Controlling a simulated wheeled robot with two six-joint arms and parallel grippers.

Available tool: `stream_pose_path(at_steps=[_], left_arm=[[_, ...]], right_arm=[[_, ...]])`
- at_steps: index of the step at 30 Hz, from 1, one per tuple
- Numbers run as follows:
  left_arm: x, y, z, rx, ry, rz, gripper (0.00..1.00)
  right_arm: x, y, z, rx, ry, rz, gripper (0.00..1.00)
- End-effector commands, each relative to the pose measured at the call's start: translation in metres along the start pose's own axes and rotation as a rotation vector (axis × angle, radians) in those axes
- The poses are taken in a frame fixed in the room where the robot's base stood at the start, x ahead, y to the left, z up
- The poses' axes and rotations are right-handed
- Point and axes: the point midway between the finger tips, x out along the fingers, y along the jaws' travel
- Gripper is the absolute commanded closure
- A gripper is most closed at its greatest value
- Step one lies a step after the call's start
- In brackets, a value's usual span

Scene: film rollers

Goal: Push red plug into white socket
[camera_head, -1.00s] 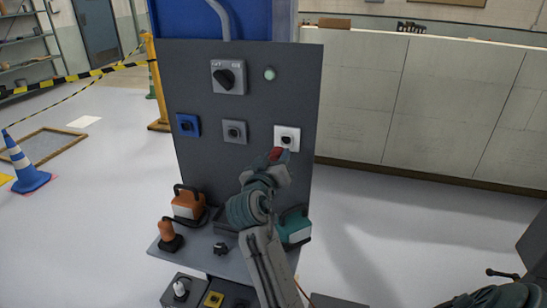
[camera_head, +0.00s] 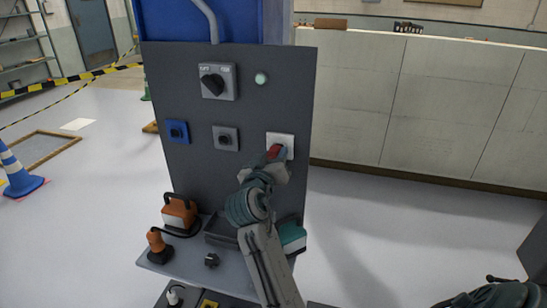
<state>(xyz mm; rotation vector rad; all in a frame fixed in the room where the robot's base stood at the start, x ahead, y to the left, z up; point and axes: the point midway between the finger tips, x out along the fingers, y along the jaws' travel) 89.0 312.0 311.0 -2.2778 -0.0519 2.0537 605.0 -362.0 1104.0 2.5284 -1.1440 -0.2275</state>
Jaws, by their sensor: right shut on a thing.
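The white socket (camera_head: 287,140) is the rightmost of three square sockets on the upright dark grey panel. The red plug (camera_head: 274,151) is held in my right gripper (camera_head: 278,157), which is shut on it. The plug lies in front of the socket's lower left part and hides its opening. I cannot tell whether the plug touches the socket or has gone into it. My left gripper is not in view.
A blue socket (camera_head: 177,131) and a grey socket (camera_head: 226,138) are to the left on the panel. A rotary switch (camera_head: 219,81) and a pale green lamp (camera_head: 261,79) are above. The shelf below holds an orange lantern (camera_head: 180,212), a black-and-orange tool (camera_head: 159,243) and a teal case (camera_head: 292,237).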

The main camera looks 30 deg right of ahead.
Motion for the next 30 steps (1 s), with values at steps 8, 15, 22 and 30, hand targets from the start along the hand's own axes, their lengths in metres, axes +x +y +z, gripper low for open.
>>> stream_pose_path(at_steps=[8,15,22,30], left_arm=[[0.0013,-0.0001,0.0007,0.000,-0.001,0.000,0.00],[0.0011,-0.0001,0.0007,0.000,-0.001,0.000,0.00],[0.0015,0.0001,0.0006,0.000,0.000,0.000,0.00],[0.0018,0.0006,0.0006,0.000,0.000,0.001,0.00]], right_arm=[[0.0000,0.0000,0.0003,0.000,0.001,0.000,0.91],[0.0000,0.0001,0.0000,0.000,0.001,0.000,0.91],[0.0008,0.0002,-0.0003,0.000,0.001,0.000,0.91],[0.0059,-0.0002,-0.0001,-0.001,0.001,0.000,0.91]])
